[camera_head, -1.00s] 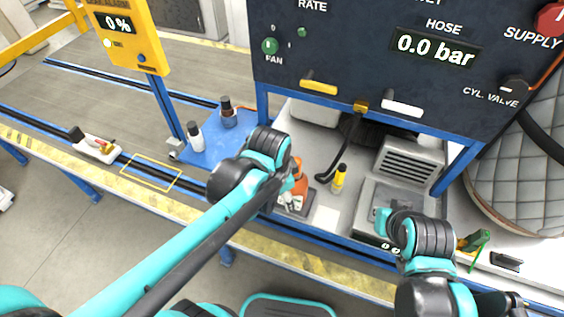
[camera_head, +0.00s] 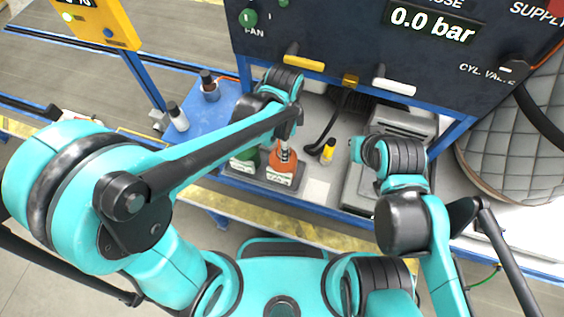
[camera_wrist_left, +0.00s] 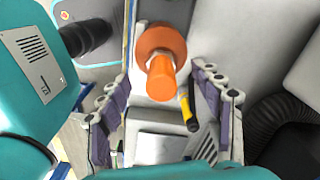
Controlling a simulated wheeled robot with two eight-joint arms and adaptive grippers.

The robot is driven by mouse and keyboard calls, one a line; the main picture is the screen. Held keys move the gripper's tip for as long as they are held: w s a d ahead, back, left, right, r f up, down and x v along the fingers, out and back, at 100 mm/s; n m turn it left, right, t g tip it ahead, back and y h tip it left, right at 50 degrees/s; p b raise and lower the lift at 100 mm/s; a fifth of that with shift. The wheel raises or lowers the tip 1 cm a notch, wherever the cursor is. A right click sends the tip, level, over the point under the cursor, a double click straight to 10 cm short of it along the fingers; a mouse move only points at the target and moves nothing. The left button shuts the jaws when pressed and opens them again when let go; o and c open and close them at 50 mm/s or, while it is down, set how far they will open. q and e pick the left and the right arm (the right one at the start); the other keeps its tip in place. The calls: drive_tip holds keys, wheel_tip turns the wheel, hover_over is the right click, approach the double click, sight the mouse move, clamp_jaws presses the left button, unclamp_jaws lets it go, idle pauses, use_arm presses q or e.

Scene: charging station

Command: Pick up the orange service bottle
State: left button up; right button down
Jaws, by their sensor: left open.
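The orange service bottle (camera_head: 282,168) stands on the workbench under the dark panel, with a pale label on its front. My left gripper (camera_head: 287,143) is above it, its fingers partly hidden by the arm. In the left wrist view the bottle (camera_wrist_left: 161,62) shows from above, its orange nozzle pointing toward the camera. The open left gripper (camera_wrist_left: 158,82) has one finger on each side of that view, with the bottle's nozzle between them and clear space at both sides. My right arm is over the bench at the right; its gripper cannot be made out.
A green bottle (camera_head: 246,160) stands close left of the orange one. A grey unit (camera_head: 385,135) stands farther right. A white bottle (camera_head: 178,117) and a dark bottle (camera_head: 210,87) are on the blue plate.

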sight(284, 173)
use_arm(q)
wheel_tip(284, 173, down, 6)
drive_tip(key=shift+w+f+b, duration=0.1)
drive_tip(key=shift+f+b, duration=0.05)
drive_tip(key=shift+b, duration=0.85)
clamp_jaws()
